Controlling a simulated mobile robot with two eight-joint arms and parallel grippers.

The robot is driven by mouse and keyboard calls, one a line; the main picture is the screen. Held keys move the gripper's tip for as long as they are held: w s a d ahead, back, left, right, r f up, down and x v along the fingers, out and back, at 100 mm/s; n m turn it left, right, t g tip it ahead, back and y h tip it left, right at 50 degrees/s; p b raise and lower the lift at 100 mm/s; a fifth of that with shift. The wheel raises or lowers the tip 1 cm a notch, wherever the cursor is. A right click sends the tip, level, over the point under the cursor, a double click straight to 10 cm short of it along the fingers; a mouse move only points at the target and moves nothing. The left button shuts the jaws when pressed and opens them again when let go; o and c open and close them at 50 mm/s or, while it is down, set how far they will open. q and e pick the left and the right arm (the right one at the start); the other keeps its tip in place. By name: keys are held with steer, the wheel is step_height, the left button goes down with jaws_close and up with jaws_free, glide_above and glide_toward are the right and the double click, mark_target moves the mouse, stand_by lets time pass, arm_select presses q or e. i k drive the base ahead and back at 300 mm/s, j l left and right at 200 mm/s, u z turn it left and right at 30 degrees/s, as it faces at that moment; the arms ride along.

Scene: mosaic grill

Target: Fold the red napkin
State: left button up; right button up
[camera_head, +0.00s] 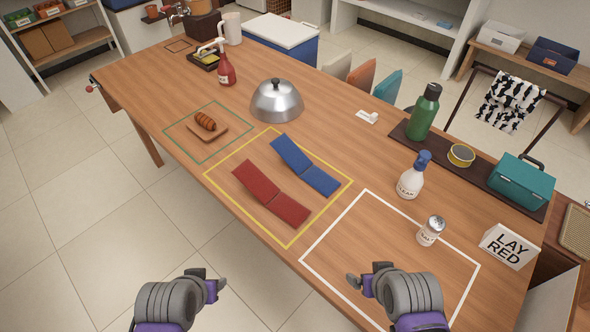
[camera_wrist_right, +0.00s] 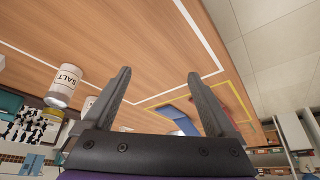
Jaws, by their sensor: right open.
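The red napkin (camera_head: 257,183) lies inside the yellow outline (camera_head: 216,187) on the wooden table. It is a long strip with a crease across its middle, its two halves angled slightly upward. In the right wrist view the red napkin (camera_wrist_right: 226,98) shows partly behind a finger. A similar blue napkin (camera_head: 291,154) lies beside it. My left gripper (camera_head: 222,285) is off the table's front edge, apart from the napkins; its jaw opening is not clear. My right gripper (camera_head: 354,282) is open and empty by the white outline; its spread fingers (camera_wrist_right: 163,103) show in the right wrist view.
The white outline (camera_head: 331,231) holds a salt shaker (camera_head: 430,232). A spray bottle (camera_head: 411,178) and a "LAY RED" sign (camera_head: 507,246) stand near it. A metal dome (camera_head: 277,101) and a board with a brown roll (camera_head: 205,121) lie behind the napkins. The white outline's middle is clear.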

mark_target(247, 172)
steer(key=j+z, duration=0.3)
steer(key=j, duration=0.4)
steer(key=j+z, duration=0.3)
steer(key=j, duration=0.4)
steer(key=k+j+z, duration=0.15)
steer(key=j+z, duration=0.15)
steer(key=j, duration=0.35)
steer(key=i+j+z, duration=0.1)
steer(key=i+j, duration=0.15)
steer(key=i+j+z, duration=0.15)
steer(key=z, duration=0.2)
steer(key=i+j+z, duration=0.15)
steer(key=z, duration=0.2)
steer(key=i+j+z, duration=0.1)
steer(key=j+z, duration=0.25)
steer(key=l, duration=0.15)
